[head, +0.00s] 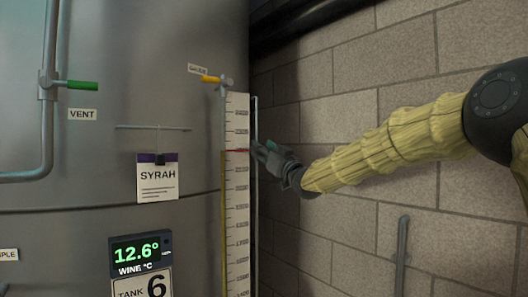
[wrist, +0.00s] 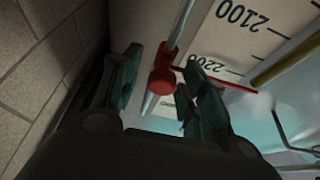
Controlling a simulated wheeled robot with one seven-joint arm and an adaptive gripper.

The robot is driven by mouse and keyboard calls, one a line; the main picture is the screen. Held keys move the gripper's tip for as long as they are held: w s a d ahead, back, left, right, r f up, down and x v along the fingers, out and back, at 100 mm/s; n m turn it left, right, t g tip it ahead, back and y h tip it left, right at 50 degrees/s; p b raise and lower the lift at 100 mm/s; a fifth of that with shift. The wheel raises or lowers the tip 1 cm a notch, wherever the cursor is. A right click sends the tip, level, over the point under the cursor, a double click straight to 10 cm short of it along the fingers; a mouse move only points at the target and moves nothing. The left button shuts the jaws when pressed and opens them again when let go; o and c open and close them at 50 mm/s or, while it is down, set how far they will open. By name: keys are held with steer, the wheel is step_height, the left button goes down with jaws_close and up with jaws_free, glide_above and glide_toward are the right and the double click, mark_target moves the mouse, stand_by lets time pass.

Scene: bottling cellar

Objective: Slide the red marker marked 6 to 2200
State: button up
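The red marker (wrist: 162,82) sits on a thin vertical rod beside the white gauge scale (wrist: 275,15) in the wrist view. Its red pointer reaches across the scale close to the 2200 mark, just past the printed number. No 6 is legible on the marker. In the head view the pointer is a short red line (head: 236,151) across the scale (head: 238,200). My gripper (head: 262,148) is at the rod, level with it. In the wrist view my gripper's fingers (wrist: 164,75) stand on both sides of the marker, apart, with visible gaps.
A steel tank carries a SYRAH card (head: 157,180), a temperature display (head: 140,250) and a TANK 6 sign (head: 143,284). A yellow-handled valve (head: 212,79) is above the gauge. A block wall (head: 345,110) stands close on the right, behind my arm.

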steer(key=v, duration=1.2)
steer(key=shift+w+f, duration=0.1)
steer(key=shift+f, duration=0.1)
